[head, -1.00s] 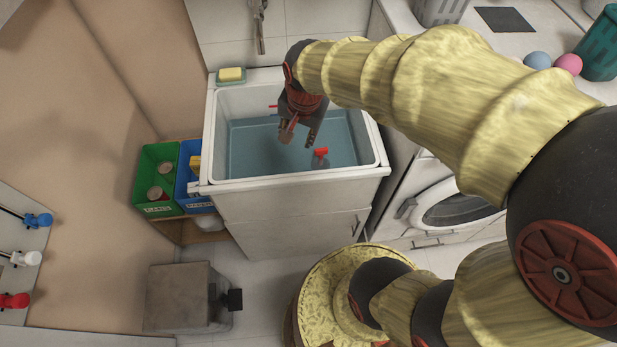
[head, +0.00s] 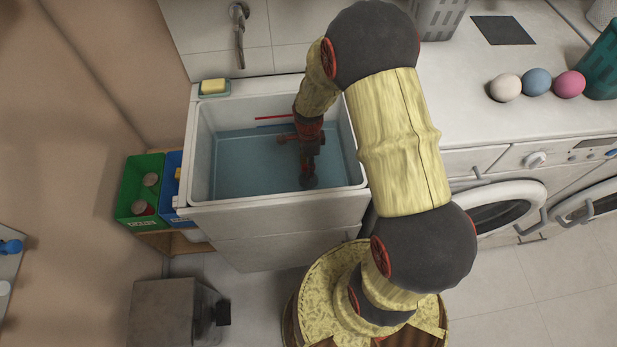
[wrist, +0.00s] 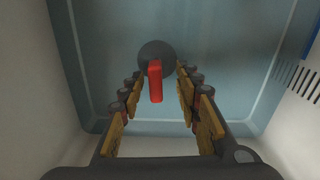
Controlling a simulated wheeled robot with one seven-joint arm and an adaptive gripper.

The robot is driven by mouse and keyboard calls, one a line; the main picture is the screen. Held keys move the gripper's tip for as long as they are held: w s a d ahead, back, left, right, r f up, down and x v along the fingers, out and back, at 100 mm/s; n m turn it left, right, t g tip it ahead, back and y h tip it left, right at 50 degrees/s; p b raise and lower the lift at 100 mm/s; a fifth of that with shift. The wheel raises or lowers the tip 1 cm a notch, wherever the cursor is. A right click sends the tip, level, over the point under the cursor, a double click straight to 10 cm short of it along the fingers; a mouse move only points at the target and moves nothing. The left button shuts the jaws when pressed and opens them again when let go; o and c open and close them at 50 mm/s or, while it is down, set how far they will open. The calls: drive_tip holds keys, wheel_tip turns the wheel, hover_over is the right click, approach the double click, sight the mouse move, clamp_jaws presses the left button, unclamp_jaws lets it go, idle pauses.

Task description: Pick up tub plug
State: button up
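The tub plug (wrist: 157,60) is a dark grey disc with an upright red handle. In the wrist view it sits in the bluish lower part of the white tub (wrist: 275,20). My gripper (wrist: 159,82) is open, with a finger on either side of the red handle. I cannot tell whether either finger touches it. In the head view my gripper (head: 309,165) reaches down into the tub (head: 203,140), near its front right. A dark round shape at its tip appears to be the plug (head: 308,183), mostly hidden by the gripper.
The tub's walls surround my gripper. A yellow soap (head: 213,86) lies at the back left corner, below a tap (head: 239,30). Green (head: 140,190) and blue (head: 175,185) bins stand left. A counter (head: 500,60) with several balls is at right.

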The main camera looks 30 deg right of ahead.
drive_tip(key=f+b, duration=0.1)
drive_tip(key=f, duration=0.1)
drive_tip(key=f+b, duration=0.1)
drive_tip(key=f, duration=0.2)
drive_tip(key=shift+s+a, duration=0.15)
drive_tip(key=shift+a, duration=0.05)
drive_tip(key=c, duration=0.8)
clamp_jaws()
